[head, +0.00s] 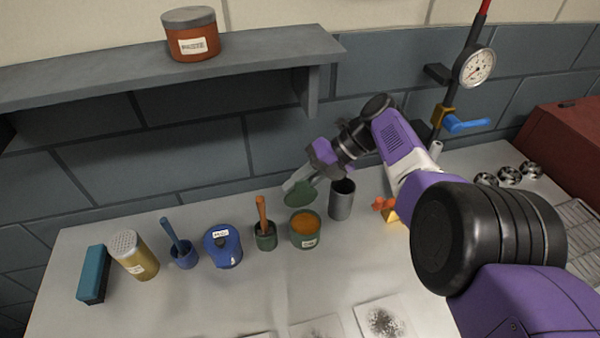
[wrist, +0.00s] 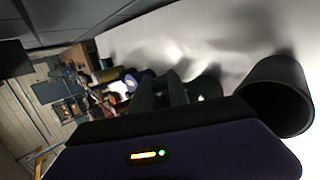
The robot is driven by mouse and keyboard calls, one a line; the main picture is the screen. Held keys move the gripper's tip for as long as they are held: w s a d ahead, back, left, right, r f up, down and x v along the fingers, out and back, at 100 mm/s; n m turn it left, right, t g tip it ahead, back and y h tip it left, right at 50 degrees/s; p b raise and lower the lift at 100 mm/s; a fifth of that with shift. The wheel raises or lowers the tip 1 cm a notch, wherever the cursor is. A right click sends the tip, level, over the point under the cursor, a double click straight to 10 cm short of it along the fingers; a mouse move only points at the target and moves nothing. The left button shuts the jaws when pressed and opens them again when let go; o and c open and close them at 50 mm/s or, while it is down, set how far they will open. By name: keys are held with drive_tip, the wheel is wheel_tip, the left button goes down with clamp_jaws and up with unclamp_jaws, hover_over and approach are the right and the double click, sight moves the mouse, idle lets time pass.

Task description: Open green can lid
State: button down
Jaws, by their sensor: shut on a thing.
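The green can (head: 305,231) stands on the bench in the head view. Its top is uncovered and orange contents show inside. The round green lid (head: 300,194) is apart from the can, tilted in the air above and behind it. My gripper (head: 296,181) is shut on the lid, reaching in from the right. In the wrist view the dark fingers (wrist: 160,94) show near the middle, but the lid cannot be made out there.
A grey cup (head: 342,200) stands right behind the can, close to my gripper. A green pot with an orange-brown handle (head: 264,233), a blue lidded can (head: 222,247) and a blue pot (head: 183,253) stand left. A shelf (head: 250,55) overhangs behind. The front bench has flat sheets.

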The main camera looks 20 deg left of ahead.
drive_tip(key=shift+f, duration=0.1)
idle(0.4)
drive_tip(key=c, duration=1.3)
unclamp_jaws()
drive_tip(key=v, duration=0.8)
drive_tip(key=shift+p, duration=0.35)
drive_tip(key=shift+f, duration=0.1)
